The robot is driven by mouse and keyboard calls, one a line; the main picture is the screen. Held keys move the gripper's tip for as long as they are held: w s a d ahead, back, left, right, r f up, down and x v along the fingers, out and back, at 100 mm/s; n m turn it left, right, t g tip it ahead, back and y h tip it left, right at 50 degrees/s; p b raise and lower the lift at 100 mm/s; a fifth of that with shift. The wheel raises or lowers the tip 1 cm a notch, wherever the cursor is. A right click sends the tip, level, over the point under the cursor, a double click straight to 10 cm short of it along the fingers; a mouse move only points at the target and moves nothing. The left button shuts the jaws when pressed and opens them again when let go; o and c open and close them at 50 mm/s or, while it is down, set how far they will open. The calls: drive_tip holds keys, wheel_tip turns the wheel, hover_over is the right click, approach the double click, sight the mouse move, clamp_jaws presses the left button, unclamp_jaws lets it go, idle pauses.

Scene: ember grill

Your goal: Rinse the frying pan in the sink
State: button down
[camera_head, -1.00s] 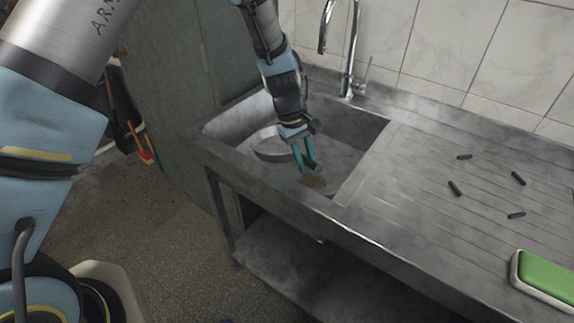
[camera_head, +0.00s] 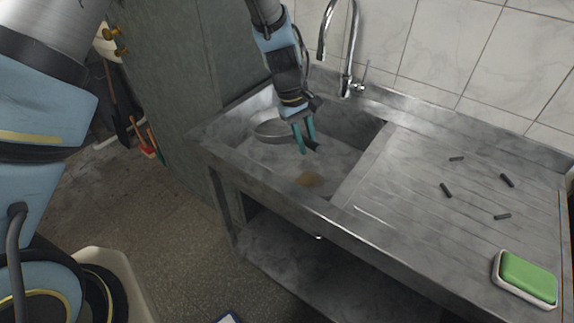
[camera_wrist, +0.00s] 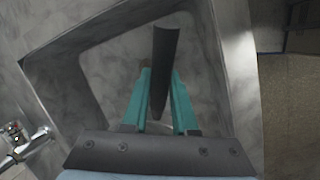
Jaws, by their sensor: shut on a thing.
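The frying pan (camera_head: 270,131) is grey and sits within the sink's outline, toward its back left. My gripper (camera_head: 307,146) is over the sink basin, to the right of the pan. In the wrist view its teal fingers (camera_wrist: 160,95) are shut on the pan's dark handle (camera_wrist: 164,60), which points away between them. Most of the pan is hidden there behind the gripper. The steel sink (camera_head: 352,178) has a brown patch (camera_head: 310,180) on its floor. The chrome faucet (camera_head: 349,60) stands behind the sink; no water shows.
The ribbed drainboard (camera_head: 420,215) lies right of the sink, with several small dark pieces (camera_head: 446,190) on it. A green-topped sponge-like block (camera_head: 527,277) lies near its front right. A tiled wall (camera_head: 440,50) closes the back. A lower shelf (camera_head: 300,265) is under the counter.

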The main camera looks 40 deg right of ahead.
drive_tip(key=shift+r, duration=3.7)
wheel_tip(320, 180, up, 4)
drive_tip(key=shift+f, duration=0.1)
